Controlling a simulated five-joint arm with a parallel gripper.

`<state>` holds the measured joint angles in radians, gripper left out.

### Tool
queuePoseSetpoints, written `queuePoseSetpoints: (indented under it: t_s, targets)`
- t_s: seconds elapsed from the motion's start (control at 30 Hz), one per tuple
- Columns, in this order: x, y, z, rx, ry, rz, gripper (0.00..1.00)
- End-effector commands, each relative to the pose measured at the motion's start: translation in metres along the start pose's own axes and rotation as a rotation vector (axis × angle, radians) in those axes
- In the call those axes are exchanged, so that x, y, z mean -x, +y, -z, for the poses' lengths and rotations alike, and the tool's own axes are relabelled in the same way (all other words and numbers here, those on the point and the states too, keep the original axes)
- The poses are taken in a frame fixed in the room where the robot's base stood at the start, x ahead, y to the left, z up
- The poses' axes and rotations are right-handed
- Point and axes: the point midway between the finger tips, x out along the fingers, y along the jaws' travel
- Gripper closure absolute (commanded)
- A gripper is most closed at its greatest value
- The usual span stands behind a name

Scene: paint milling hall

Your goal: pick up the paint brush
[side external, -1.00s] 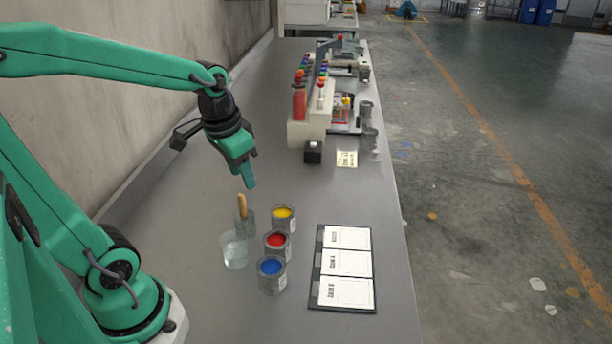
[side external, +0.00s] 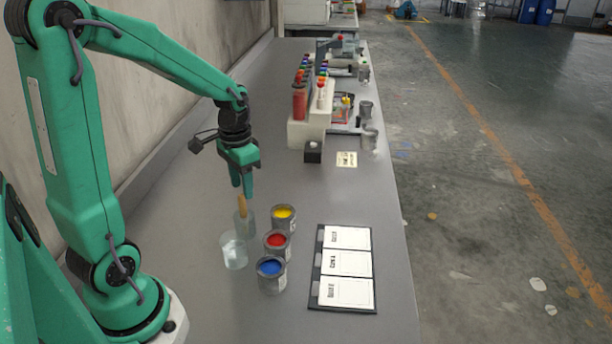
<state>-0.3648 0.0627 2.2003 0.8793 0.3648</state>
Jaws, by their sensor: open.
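The paint brush (side external: 242,204) shows as a tan wooden handle standing up out of a clear glass jar (side external: 245,226) on the grey bench. Its lower end is hard to make out inside the jar. My gripper (side external: 242,192) is open and points down, its two green fingertips at the top of the handle. I cannot tell whether the handle is between the fingers or just behind or in front of them.
A second clear jar (side external: 233,251) stands in front. Yellow (side external: 284,217), red (side external: 277,243) and blue (side external: 271,275) paint cans stand close on the right. A board with white cards (side external: 343,270) lies further right. Colored bottles in a white rack (side external: 307,131) stand behind.

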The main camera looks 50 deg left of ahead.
Motion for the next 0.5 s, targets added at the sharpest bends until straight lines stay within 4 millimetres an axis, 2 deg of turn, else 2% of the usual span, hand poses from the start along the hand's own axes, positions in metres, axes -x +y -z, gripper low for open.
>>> queuePoseSetpoints:
  t_s: [0.17, 0.5]
  targets:
    - [-0.014, 0.0, -0.001, 0.0, -0.002, -0.001, 0.58]
    - [-0.022, 0.0, -0.002, 0.0, -0.001, 0.0, 0.58]
